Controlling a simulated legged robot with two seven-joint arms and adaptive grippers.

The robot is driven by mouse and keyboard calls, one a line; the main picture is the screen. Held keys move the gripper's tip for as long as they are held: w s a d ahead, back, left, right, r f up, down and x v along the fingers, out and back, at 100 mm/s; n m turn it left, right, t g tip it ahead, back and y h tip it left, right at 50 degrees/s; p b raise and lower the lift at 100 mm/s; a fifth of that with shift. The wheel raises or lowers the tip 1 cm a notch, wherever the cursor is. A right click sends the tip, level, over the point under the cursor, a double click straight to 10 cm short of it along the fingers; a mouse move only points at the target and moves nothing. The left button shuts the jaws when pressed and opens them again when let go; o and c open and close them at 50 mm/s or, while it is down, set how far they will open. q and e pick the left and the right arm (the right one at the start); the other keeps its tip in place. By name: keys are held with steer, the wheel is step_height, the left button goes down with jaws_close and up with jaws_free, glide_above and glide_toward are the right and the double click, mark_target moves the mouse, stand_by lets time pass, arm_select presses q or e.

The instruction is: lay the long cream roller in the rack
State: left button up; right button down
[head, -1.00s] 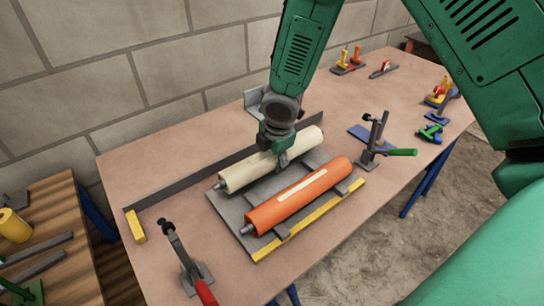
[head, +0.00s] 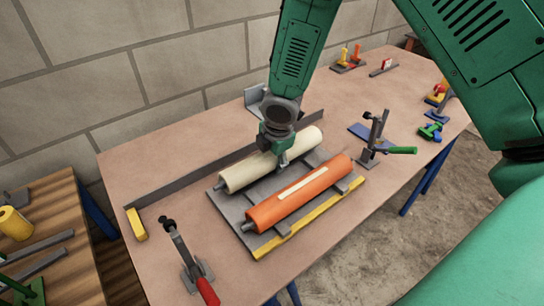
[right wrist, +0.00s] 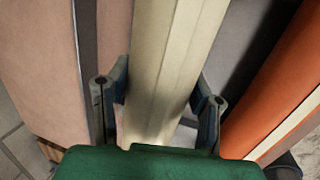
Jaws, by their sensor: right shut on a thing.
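The long cream roller (head: 245,174) lies lengthwise along the far side of the grey rack (head: 229,208), parallel to an orange roller (head: 300,194) in the rack's near side. My right gripper (head: 278,158) comes down from above and is shut around the cream roller near its middle. In the right wrist view the cream roller (right wrist: 168,75) runs between the two fingers, with the orange roller (right wrist: 275,90) to the right. The fingers hide part of the roller, and I cannot tell whether it rests fully on the rack. My left gripper is not in view.
A toggle clamp with a red handle (head: 190,265) stands at the front left and one with a green handle (head: 380,148) at the right. A long grey straight bar (head: 185,177) lies behind the rack. Small tools sit at the table's far end.

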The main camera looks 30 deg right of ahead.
mark_target(276, 162)
steer(key=shift+f+b, duration=0.4)
steer(key=shift+f, duration=0.6)
steer(key=c, duration=0.7)
jaws_free()
steer(key=shift+c, duration=0.2)
steer(key=shift+o, duration=0.3)
steer(key=v, duration=1.1)
steer(key=shift+s+a+r, duration=0.1)
steer(key=shift+r, duration=0.4)
steer(key=shift+r, duration=0.1)
